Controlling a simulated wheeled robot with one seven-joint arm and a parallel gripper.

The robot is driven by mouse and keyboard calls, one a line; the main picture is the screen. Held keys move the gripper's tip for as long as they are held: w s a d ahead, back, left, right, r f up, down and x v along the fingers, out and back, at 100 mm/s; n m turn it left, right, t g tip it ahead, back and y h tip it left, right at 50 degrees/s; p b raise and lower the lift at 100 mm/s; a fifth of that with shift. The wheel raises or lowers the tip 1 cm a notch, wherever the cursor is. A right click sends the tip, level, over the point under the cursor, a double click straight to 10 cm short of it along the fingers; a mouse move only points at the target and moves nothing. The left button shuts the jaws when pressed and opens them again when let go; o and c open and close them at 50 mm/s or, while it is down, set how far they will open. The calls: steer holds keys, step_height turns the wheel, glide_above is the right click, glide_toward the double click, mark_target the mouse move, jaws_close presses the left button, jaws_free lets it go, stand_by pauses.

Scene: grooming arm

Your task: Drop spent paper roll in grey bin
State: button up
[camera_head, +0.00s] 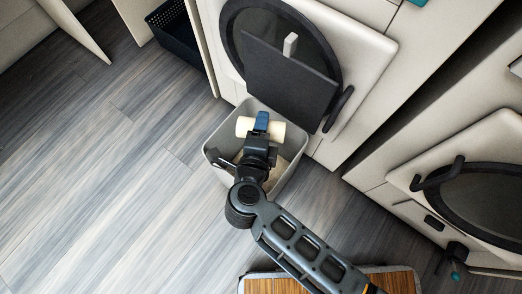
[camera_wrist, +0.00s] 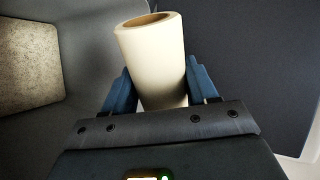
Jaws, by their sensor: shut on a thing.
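The spent paper roll (camera_head: 277,130) is a cream-coloured hollow tube. My gripper (camera_head: 261,122) is shut on it and holds it sideways over the grey bin (camera_head: 219,134). In the wrist view, the roll (camera_wrist: 155,62) stands between the two blue fingers of my gripper (camera_wrist: 158,88), with its open end facing away from the palm. The grey bin stands on the floor by the white cabinet, open at the top. My wrist hides part of its opening. In the wrist view, a grey surface that looks like the bin's inner wall (camera_wrist: 75,118) shows at the left.
A white front with a round dark door (camera_head: 262,22) and a dark panel (camera_head: 290,76) stands right behind the bin. A dark basket (camera_head: 176,40) sits at the upper left. A wooden-topped piece (camera_head: 400,281) lies at the bottom. The wood-look floor at left is clear.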

steer(key=o, duration=1.6)
steer(key=shift+c, duration=0.2)
steer(key=p+v, duration=0.3)
steer(key=v, duration=0.5)
steer(key=shift+w, duration=0.1)
